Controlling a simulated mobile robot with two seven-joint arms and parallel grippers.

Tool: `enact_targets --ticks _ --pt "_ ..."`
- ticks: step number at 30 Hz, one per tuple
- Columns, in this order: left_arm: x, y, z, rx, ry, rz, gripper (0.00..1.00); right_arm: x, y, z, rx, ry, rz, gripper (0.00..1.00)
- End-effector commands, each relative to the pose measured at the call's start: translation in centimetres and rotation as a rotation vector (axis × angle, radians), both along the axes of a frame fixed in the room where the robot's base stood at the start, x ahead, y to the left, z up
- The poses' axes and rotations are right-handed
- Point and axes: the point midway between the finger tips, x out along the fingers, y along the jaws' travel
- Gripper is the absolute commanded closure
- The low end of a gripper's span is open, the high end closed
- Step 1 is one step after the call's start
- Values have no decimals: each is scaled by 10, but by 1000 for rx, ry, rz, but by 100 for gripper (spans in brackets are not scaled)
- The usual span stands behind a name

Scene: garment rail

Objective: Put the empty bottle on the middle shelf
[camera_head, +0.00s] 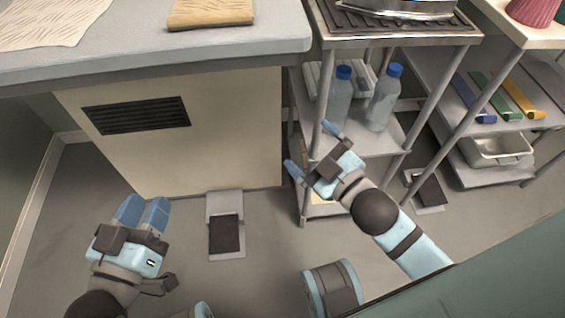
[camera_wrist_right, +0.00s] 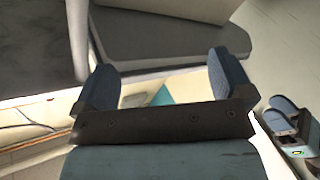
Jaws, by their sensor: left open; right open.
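Two clear bottles with blue caps, a left bottle (camera_head: 339,98) and a right bottle (camera_head: 382,104), stand upright on the middle shelf (camera_head: 375,143) of a metal rack. I cannot tell which is empty. My right gripper (camera_head: 309,148) is open and empty in front of the rack's front left post, below and left of the bottles. In the right wrist view its two fingers (camera_wrist_right: 165,80) are apart with nothing between them; no bottle shows there. My left gripper (camera_head: 143,212) is open and empty, low in front of the cream cabinet; it also shows in the right wrist view (camera_wrist_right: 284,118).
The rack's top (camera_head: 345,35) carries a dark ribbed mat and a metal pan. A second rack at right holds coloured bars (camera_head: 493,98) and a metal tray (camera_head: 497,150). A grey counter (camera_head: 130,48) is at left. Floor pedals (camera_head: 226,235) lie below. Open floor surrounds my left gripper.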

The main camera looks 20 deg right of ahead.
Motion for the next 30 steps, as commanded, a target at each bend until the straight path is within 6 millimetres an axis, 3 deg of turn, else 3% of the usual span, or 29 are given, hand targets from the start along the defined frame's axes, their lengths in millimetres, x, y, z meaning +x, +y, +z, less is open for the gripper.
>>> enact_targets --ticks 3,9,27,30 --pt "0 0 0 0 0 0 57 -17 36 15 347 148 95 2" --pt "0 0 0 0 0 0 57 -38 71 34 676 311 213 2" --pt "0 1 0 2 0 0 57 -42 77 38 731 340 236 2" --pt "0 1 12 -10 -22 8 57 -42 76 51 741 314 238 2"
